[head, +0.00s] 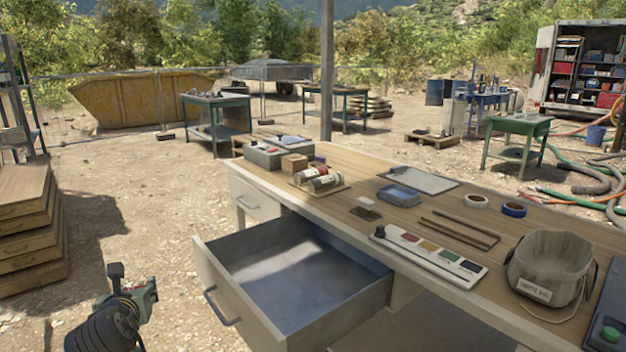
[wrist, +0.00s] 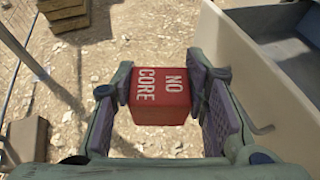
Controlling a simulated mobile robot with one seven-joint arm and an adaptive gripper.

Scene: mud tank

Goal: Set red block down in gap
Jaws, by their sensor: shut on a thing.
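A red block (wrist: 160,98) with white lettering "NO CORE" sits between the two fingers of my gripper (wrist: 163,88) in the wrist view. The fingers press on its left and right sides, and it hangs above the sandy ground. In the head view my gripper (head: 132,297) is low at the left, out in front of the desk and left of the open drawer (head: 290,285). I cannot make out the block clearly there. No gap can be picked out with certainty; a green-grey case (head: 270,156) and small boxes stand at the desk's far left end.
The open, empty drawer juts out from the desk (head: 400,215); its pale wall (wrist: 235,60) is close right of my gripper. The desk holds a labelled colour strip (head: 430,255), a cloth bag (head: 548,268), tape rolls and bottles. Stacked timber (head: 30,235) stands at far left.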

